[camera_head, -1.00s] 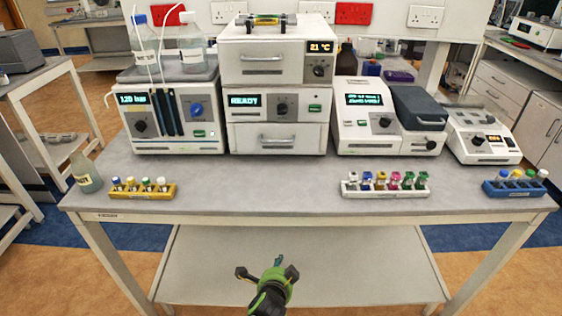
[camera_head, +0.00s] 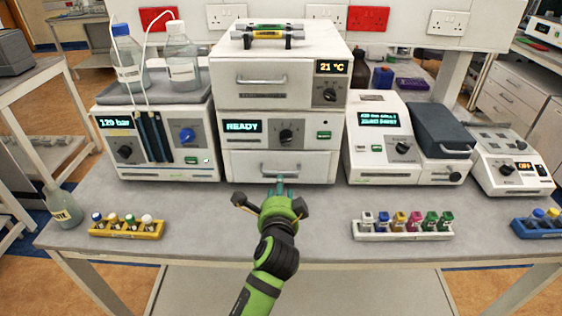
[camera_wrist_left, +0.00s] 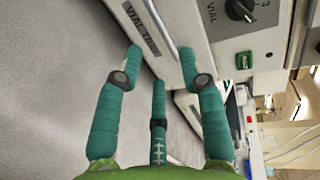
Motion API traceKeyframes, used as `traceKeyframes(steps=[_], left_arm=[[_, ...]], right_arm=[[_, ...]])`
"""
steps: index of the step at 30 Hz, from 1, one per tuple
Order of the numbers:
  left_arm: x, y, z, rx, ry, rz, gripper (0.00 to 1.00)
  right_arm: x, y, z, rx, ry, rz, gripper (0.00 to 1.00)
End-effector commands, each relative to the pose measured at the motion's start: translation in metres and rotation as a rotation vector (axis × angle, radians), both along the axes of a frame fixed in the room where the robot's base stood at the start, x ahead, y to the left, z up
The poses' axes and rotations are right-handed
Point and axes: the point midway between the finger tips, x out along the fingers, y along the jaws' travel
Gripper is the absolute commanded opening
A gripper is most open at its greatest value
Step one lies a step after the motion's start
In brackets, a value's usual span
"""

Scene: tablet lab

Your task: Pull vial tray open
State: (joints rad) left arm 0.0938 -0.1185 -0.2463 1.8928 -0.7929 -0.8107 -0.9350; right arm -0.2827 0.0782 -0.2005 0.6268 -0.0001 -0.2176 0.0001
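The vial tray (camera_head: 245,165) is the lowest drawer in the white stacked unit and looks closed, its front in line with the unit. Its bar handle (camera_head: 300,173) runs across the front. In the left wrist view the tray front (camera_wrist_left: 120,8), with its partly hidden label, and the handle (camera_wrist_left: 164,28) show close ahead. My left gripper (camera_head: 280,188) is just in front of the tray, and in the left wrist view (camera_wrist_left: 162,62) its teal fingers are spread, with the handle between the two upper fingertips; contact cannot be told. My right gripper is not in view.
A yellow vial rack (camera_head: 127,232) and a bottle (camera_head: 62,208) stand at left; a white rack (camera_head: 402,235) stands at right. A pump unit (camera_head: 158,140) and another instrument (camera_head: 375,140) flank the stack. The bench in front of the tray is clear apart from my arm.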

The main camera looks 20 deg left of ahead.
Motion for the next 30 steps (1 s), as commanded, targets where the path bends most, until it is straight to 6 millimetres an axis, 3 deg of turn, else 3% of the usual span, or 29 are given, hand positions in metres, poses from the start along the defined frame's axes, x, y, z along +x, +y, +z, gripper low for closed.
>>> traceKeyframes(steps=[6, 15, 28, 29, 30], left_arm=[[0.017, 0.005, 0.0, 0.005, -0.002, 0.002, 0.4], [0.056, 0.016, -0.01, 0.003, -0.002, 0.002, 0.4], [0.066, 0.019, -0.014, 0.002, -0.002, 0.001, 0.4], [0.066, 0.019, -0.014, 0.002, -0.002, 0.001, 0.36], [0.066, 0.019, -0.014, 0.002, -0.002, 0.001, 0.2]], right_arm=[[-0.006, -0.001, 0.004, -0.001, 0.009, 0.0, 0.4], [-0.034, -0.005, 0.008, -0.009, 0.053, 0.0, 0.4], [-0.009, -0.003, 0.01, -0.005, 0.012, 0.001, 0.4], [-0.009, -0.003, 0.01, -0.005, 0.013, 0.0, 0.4], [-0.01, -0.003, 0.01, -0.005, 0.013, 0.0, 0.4]])
